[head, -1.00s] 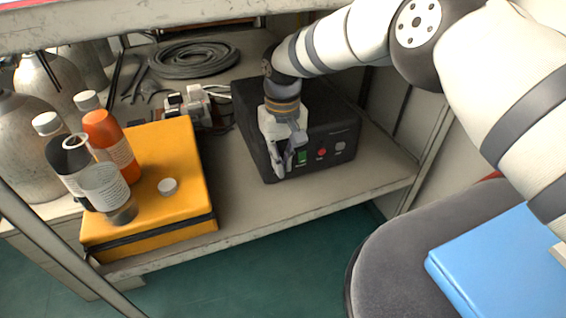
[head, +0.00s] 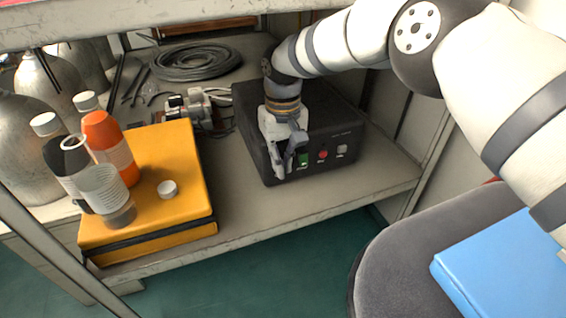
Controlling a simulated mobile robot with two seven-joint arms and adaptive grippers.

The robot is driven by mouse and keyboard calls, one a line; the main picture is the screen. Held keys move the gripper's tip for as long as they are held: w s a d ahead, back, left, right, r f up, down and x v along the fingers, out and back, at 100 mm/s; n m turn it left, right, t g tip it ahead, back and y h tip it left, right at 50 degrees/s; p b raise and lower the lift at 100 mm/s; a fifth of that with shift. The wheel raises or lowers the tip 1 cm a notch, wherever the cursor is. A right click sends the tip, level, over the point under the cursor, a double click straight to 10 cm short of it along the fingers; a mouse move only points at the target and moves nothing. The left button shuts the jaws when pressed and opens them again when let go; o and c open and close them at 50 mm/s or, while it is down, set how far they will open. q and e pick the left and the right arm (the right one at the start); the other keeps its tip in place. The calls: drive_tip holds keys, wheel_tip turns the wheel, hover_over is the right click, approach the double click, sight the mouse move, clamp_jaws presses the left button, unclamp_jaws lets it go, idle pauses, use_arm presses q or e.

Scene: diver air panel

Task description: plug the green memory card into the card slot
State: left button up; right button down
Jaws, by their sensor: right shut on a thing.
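My right gripper (head: 284,168) points down at the front of a black box (head: 262,160) on the shelf. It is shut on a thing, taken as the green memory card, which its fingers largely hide. A small green patch (head: 303,159) shows just right of the fingers; I cannot tell whether it is the card or part of the box's front. The card slot cannot be made out; the gripper covers the left part of that front. A red round button (head: 322,155) and a pale square one (head: 341,150) show farther right. My left gripper is out of view.
A yellow case (head: 190,190) at left carries an orange bottle (head: 108,140), other bottles and a white cap (head: 167,189). A coiled black hose (head: 195,62) lies behind. A blue object (head: 500,270) is at lower right. The shelf before the box is clear.

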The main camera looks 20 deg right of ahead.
drive_tip(key=shift+w+b, duration=0.25)
drive_tip(key=shift+b, duration=0.05)
